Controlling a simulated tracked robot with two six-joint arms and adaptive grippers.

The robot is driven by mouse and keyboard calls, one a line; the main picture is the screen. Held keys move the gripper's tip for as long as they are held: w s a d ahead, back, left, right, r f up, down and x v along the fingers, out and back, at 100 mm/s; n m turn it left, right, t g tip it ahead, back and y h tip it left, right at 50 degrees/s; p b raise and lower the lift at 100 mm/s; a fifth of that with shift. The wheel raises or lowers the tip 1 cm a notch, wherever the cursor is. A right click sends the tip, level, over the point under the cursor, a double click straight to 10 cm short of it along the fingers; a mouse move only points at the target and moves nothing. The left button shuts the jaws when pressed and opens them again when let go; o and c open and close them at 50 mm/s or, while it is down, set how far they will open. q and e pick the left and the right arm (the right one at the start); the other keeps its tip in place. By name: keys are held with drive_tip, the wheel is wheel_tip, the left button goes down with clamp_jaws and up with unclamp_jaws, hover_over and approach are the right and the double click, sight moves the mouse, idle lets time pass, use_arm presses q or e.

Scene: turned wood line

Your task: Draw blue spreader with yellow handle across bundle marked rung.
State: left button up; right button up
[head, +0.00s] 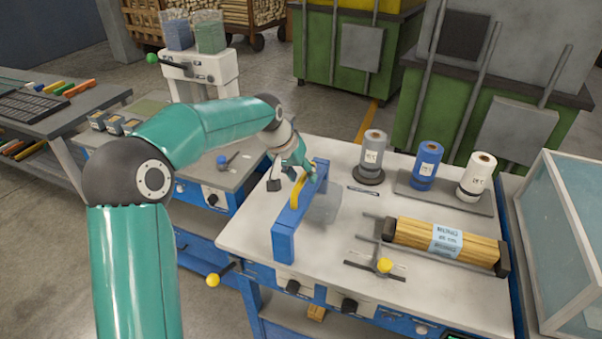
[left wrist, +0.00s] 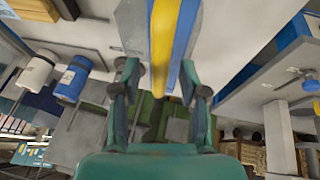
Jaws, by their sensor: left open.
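The blue spreader (head: 284,240) stands on the pale worktop near its left edge. Its yellow handle (head: 297,193) curves along its side. My left gripper (head: 301,172) is at the far part of the spreader, close to the handle. In the left wrist view my left gripper (left wrist: 160,78) is open, with the yellow handle (left wrist: 163,40) and blue body (left wrist: 184,45) between or beyond its fingers; contact cannot be told. The wood bundle (head: 412,233) with a pale blue label reading rung (head: 446,240) lies to the right, between dark end stops. My right gripper is not in view.
Grey (head: 372,155), blue (head: 427,163) and white (head: 476,176) rolls stand behind the bundle. A glass-sided case (head: 560,240) borders the right. A clear sheet (head: 325,207) seems to lie beside the spreader.

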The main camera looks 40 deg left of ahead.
use_arm(q)
clamp_jaws()
idle(0.5)
